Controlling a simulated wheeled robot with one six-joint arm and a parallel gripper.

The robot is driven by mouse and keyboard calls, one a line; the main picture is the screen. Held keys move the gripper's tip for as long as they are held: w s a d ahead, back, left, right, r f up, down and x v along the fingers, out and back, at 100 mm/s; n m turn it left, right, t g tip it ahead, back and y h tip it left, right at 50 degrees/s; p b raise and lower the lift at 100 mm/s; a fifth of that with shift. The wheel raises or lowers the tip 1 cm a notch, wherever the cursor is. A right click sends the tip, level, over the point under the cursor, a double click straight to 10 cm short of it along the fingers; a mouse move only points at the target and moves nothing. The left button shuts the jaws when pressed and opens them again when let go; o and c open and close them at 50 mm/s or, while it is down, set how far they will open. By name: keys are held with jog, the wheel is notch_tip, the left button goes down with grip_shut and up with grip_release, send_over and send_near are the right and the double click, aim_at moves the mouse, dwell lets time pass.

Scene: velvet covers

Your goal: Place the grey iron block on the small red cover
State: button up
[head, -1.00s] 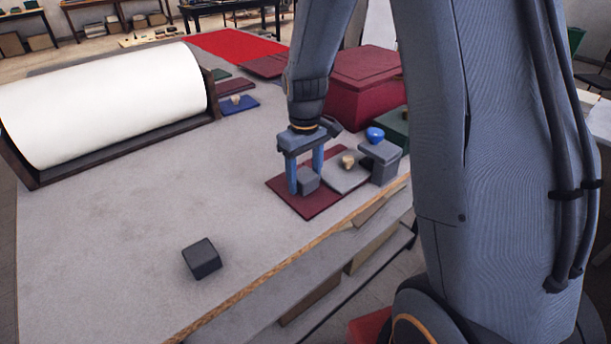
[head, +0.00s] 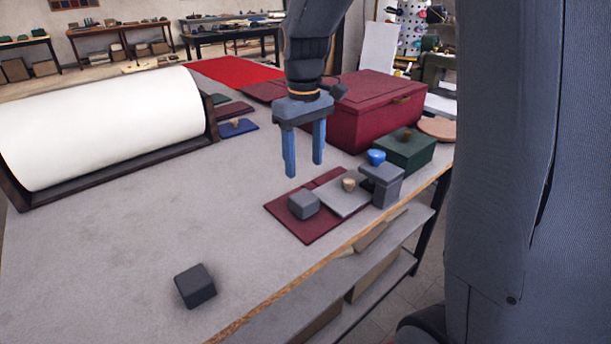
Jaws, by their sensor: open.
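A grey block (head: 304,205) rests on a small dark red cover (head: 310,233) near the table's right edge. A second, darker charcoal block (head: 195,286) sits alone on the bare table at the front. I cannot tell by material which one is iron. My gripper (head: 304,168) is open and empty, its two blue fingers pointing down. It hangs above and beyond the grey block, clear of it.
A large red box (head: 370,115) stands behind. A white roll (head: 105,125) lies left. The table's middle is clear.

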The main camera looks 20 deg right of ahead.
jog(key=s+f+m, duration=0.2)
jog(key=s+f, duration=0.2)
jog(key=s, duration=0.3)
jog(key=s+f+m+t, duration=0.1)
jog(key=s+f, duration=0.3)
jog(key=s, duration=0.4)
jog(key=shift+f+m, duration=0.4)
jog(key=shift+m, duration=0.4)
